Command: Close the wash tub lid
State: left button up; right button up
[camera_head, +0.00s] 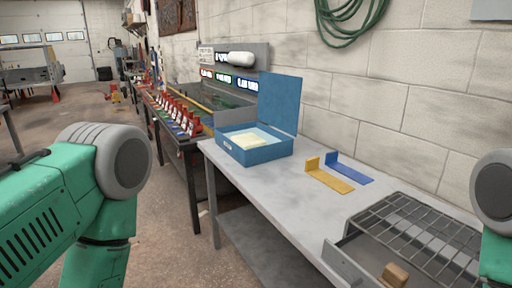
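The wash tub (258,155) is a blue box on the grey bench, left of the picture's middle. Its blue lid (281,103) stands open, upright along the tub's far right side. A pale cream block (250,140) lies inside the tub. My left arm comes in from the left and my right arm shows at the right edge. Both are green with grey joints and apart from the tub. Neither gripper is in the picture.
The grey bench (288,194) has a blue bracket (350,170) and a yellow bracket (330,180) right of the tub. A wire rack (425,232) over a tray with a tan block (395,274) stands at the front right. A block wall rises behind.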

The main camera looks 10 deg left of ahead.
aim_at(279, 95)
jog(key=z, duration=0.25)
jog(key=i+j+z, duration=0.15)
jog(key=j+z, duration=0.15)
jog(key=z, duration=0.2)
jog(key=j+z, duration=0.35)
jog(key=z, duration=0.15)
jog(key=j+z, duration=0.35)
jog(key=z, duration=0.15)
jog(key=i+j, duration=0.05)
